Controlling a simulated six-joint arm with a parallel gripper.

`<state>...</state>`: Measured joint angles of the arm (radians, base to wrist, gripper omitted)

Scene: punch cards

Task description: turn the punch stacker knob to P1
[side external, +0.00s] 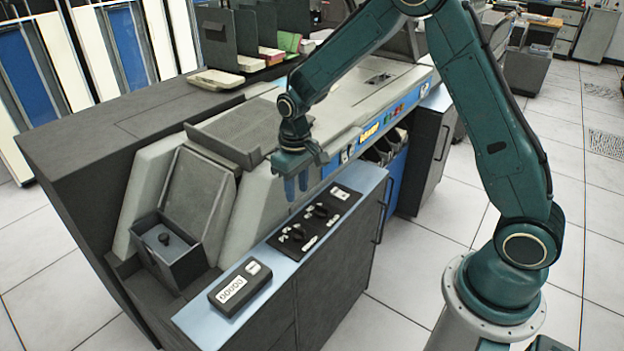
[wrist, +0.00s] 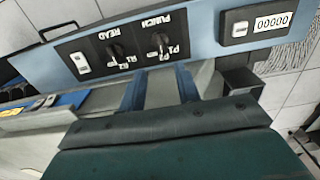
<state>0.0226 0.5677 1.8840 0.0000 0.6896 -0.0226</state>
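The punch knob (wrist: 158,43) is a small black knob on a black plate, beside the upside-down PUNCH label and the P-position labels in the wrist view. In the side view the punch knob (side external: 298,233) is the one nearer the counter. I cannot tell which position it points to. My gripper (side external: 296,188) hangs above the blue-grey panel (side external: 278,262) with its fingers pointing down. In the wrist view its two blue fingers (wrist: 160,82) are apart with nothing between them. The gripper is clear of the knob and not touching it.
The read knob (side external: 321,210) sits beside the punch knob, with a white switch (side external: 341,194) beyond it. A counter reading 00000 (side external: 240,286) is at the panel's near end. The sloped grey machine housing (side external: 190,195) rises behind the panel. Open floor lies to the right.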

